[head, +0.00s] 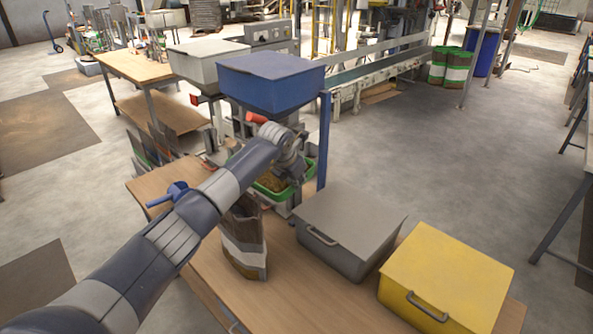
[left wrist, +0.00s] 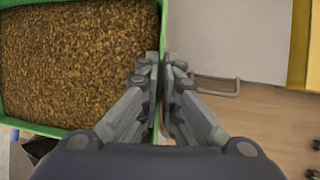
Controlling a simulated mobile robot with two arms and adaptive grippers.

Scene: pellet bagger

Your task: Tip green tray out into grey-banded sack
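The green tray (head: 268,187), full of brown pellets, sits under the blue box at the back of the wooden bench. In the left wrist view its green rim (left wrist: 80,129) frames the pellets. My left gripper (left wrist: 164,62) is closed over the tray's right-hand rim, with the green wall between its two fingers. In the head view my left gripper (head: 300,172) is partly hidden by its own wrist. The tray looks level. The sack (head: 243,245), brown with pale and grey bands, stands upright on the bench in front of the tray, partly behind my left arm. My right gripper does not show.
A grey lidded box (head: 350,228) and a yellow lidded box (head: 446,280) stand right of the sack. A blue box (head: 270,84) is above the tray, with a blue post (head: 324,140) beside it. A blue-handled item (head: 172,194) is at the bench's left.

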